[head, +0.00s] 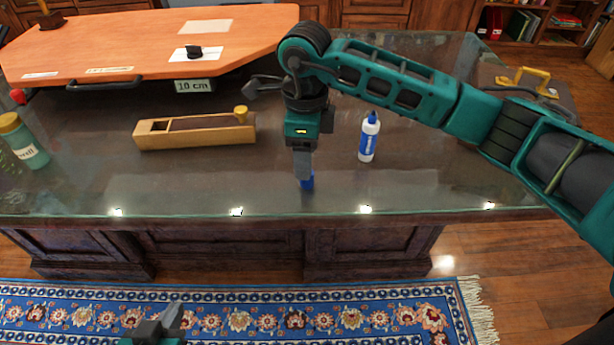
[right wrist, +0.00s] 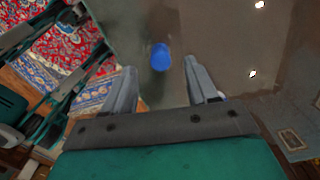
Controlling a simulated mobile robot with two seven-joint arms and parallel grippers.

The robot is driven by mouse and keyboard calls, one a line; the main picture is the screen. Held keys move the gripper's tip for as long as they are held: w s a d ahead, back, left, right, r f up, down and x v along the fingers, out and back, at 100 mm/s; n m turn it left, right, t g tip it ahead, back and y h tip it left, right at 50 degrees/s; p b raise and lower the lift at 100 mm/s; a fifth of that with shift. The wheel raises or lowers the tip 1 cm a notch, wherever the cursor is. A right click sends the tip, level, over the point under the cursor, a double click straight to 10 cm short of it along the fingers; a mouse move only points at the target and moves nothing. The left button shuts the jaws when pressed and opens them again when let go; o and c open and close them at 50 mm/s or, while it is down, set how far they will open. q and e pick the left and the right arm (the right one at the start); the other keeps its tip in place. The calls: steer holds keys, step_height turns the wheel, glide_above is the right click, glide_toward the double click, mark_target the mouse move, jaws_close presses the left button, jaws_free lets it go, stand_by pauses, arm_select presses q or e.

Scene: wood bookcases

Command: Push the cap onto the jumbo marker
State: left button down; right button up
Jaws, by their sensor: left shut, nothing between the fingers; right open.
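A small blue cap (head: 307,183) sits on the dark glass-topped table near its front edge, partly hidden by my right gripper (head: 303,175). In the right wrist view the blue cap (right wrist: 161,57) shows between the two fingertips and ahead of them, with clear gaps on both sides. My right gripper is open and points down. A white and blue upright bottle-like thing with a dark tip (head: 369,138), which looks like the jumbo marker, stands to the right, apart from the gripper. My left gripper (head: 160,322) is shut and empty, low in front of the table over the rug.
A wooden box with a yellow knob (head: 195,132) lies to the left. A teal bottle with a yellow lid (head: 24,142) stands at the far left. An orange board (head: 130,45) fills the back left.

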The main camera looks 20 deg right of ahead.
steer(key=f, duration=0.5)
steer(key=shift+d+f, duration=0.15)
steer(key=shift+d, duration=0.05)
steer(key=shift+c, duration=0.5)
jaws_close()
stand_by(0.3)
step_height(320, 180, up, 20)
steer(key=p, duration=0.1)
steer(key=shift+p, duration=0.3)
